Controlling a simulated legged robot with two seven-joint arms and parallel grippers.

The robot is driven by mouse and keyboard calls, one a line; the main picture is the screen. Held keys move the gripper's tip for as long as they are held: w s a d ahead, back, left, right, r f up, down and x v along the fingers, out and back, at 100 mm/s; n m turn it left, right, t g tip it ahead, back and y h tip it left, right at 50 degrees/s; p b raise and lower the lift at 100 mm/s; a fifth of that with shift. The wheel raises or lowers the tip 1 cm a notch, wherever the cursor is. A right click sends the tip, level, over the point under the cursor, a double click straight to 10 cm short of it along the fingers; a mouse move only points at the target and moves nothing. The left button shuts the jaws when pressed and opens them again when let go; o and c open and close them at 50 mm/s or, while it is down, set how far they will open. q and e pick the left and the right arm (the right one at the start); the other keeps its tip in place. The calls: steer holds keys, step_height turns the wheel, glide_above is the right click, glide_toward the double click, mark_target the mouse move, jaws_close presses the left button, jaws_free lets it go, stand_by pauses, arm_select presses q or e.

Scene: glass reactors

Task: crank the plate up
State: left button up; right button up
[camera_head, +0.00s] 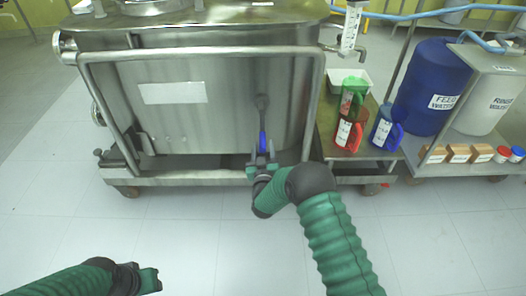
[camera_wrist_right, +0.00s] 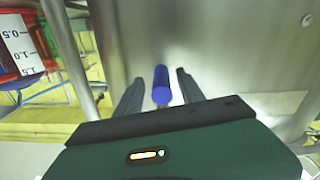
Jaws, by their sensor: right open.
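The crank sits on the front of the steel reactor tank (camera_head: 210,120). Its grey arm (camera_head: 262,108) hangs down and ends in a blue handle (camera_head: 262,140). My right gripper (camera_head: 262,158) is just below the handle in the head view. In the right wrist view the open fingers (camera_wrist_right: 160,92) stand on either side of the blue handle (camera_wrist_right: 161,85), with visible gaps. I cannot pick out the plate. My left gripper (camera_head: 148,281) is low at the left, far from the crank, and its fingers are too unclear to judge.
A steel frame rail (camera_head: 200,52) runs around the tank front. To the right, a small cart holds green (camera_head: 353,98), red (camera_head: 347,134) and blue (camera_head: 386,128) jugs. A blue drum (camera_head: 430,85) stands beyond. The floor (camera_head: 190,235) in front is clear.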

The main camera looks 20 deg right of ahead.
steer(key=shift+x, duration=0.85)
steer(key=shift+a, duration=0.1)
jaws_close()
stand_by(0.7)
